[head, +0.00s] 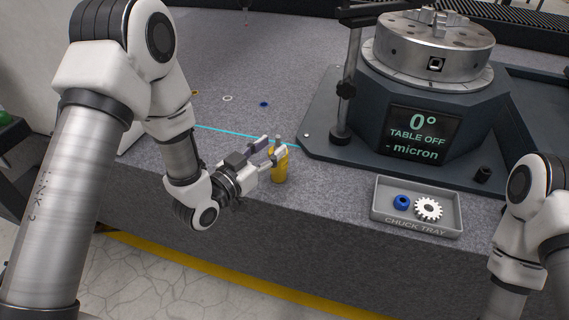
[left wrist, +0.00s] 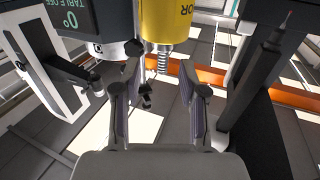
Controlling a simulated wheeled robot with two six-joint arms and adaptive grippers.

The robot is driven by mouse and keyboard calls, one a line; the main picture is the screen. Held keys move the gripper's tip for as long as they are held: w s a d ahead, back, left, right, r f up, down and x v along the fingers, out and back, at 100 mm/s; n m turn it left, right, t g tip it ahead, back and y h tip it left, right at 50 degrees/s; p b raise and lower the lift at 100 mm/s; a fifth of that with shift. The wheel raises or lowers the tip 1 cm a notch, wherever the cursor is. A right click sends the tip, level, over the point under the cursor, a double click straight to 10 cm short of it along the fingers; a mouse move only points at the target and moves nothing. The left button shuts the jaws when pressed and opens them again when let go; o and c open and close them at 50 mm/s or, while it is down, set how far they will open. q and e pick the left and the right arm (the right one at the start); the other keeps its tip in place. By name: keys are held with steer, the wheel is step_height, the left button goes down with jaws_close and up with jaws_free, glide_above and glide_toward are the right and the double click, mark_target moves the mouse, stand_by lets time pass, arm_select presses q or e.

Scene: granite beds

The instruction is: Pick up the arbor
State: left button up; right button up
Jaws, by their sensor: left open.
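The arbor (head: 280,168) is a yellow cylinder with a thin grey stud on top. It stands upright on the granite near the front edge in the head view. In the left wrist view the arbor (left wrist: 166,20) is at the top, its printed lettering upside down and cut off, and its ridged stud points down between the fingertips. My left gripper (head: 273,146) is open, its fingers on either side of the arbor's upper part. In the left wrist view the left gripper (left wrist: 160,75) shows gaps beside the stud. My right gripper is out of view; only that arm shows.
A grey chuck tray (head: 413,222) holds a blue ring (head: 401,202) and a white gear (head: 428,209). A rotary table (head: 430,45) with a display (head: 423,132) stands behind. Small rings lie at the back left. Granite left of the arbor is mostly clear.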

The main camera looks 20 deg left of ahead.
mark_target(279, 145)
arm_select(q)
steer(key=x, duration=0.4)
steer(key=shift+a, duration=0.1)
jaws_close()
steer(key=shift+r, duration=0.15)
